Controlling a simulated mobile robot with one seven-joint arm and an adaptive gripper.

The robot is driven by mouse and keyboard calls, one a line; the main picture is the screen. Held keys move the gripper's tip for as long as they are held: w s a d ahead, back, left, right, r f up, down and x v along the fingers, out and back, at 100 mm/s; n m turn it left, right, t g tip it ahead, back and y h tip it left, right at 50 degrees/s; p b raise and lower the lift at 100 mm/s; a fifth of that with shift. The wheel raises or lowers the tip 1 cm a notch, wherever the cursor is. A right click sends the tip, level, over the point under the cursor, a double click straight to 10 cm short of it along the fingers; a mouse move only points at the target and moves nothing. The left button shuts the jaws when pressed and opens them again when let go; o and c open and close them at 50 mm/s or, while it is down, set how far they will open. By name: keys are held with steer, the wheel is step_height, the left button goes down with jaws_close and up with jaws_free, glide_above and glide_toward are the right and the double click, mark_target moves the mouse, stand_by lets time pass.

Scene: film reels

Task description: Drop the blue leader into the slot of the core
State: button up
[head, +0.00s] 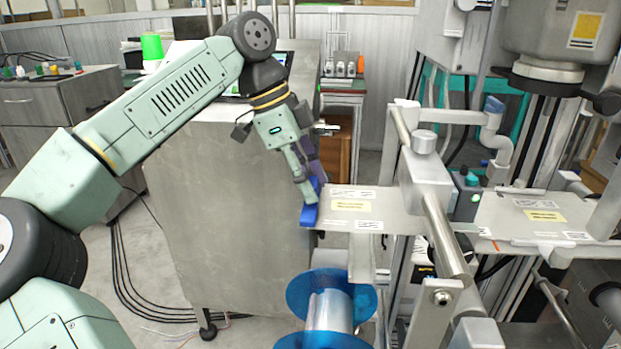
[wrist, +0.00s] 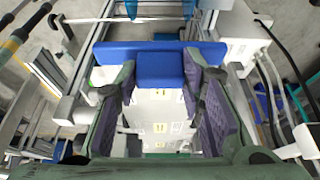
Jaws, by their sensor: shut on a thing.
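The blue leader (head: 309,213) is a blue bar with a tab. My gripper (head: 311,190) is shut on it, and in the wrist view the tab of the blue leader (wrist: 160,72) sits between the two fingers. The bar extends past the fingers on both sides. In the head view the leader is at the left end of a labelled metal plate; I cannot tell whether they touch. The pale core (head: 329,312) lies between two blue flanges (head: 312,292) below and slightly right of my gripper. The slot in the core cannot be made out.
The metal plate (head: 375,209) stretches right from the leader above the reel. Grey machine posts and a metal roller (head: 446,238) stand to the right. A grey cabinet (head: 225,220) stands behind my arm. Open space lies between the leader and the reel.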

steer(key=w+a+f, duration=0.1)
steer(key=a+f, duration=0.6)
steer(key=a, duration=0.2)
steer(key=shift+w+f+b, duration=0.2)
steer(key=shift+w+b, duration=0.15)
steer(key=shift+w, duration=0.05)
stand_by(1.4)
stand_by(0.3)
steer(key=w+a+f, duration=0.2)
steer(key=a+f, duration=0.5)
steer(key=a, duration=0.2)
steer(key=shift+f, duration=0.25)
stand_by(1.7)
steer(key=shift+s, duration=0.1)
steer(key=s+d+f+b, duration=0.2)
steer(key=d+f+b, duration=0.2)
steer(key=d, duration=0.7)
steer(key=shift+f, duration=0.15)
stand_by(1.7)
